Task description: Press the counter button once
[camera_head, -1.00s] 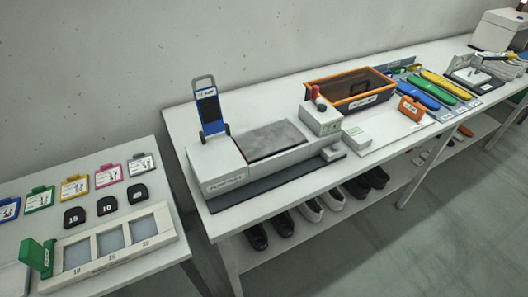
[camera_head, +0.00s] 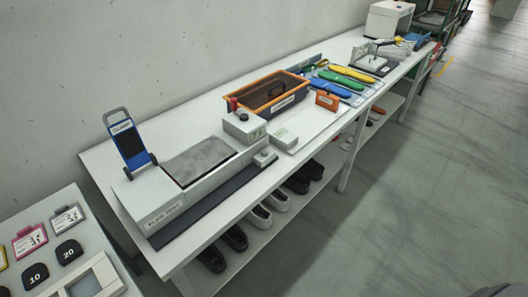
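A grey box (camera_head: 243,127) with a dark round knob on top and a green-marked front stands at the end of the machine on the long table. A small grey block (camera_head: 265,157) with a raised top sits in front of it. I cannot tell for sure which of these carries the counter button. Neither of my grippers shows in the view.
The long white table (camera_head: 345,60) holds a grey-topped machine (camera_head: 198,160), a blue hand truck (camera_head: 127,143), an orange-rimmed crate (camera_head: 271,92) and colored shoe-shaped pieces (camera_head: 331,87). Shoes (camera_head: 259,216) stand on the shelf below. Open floor lies to the right.

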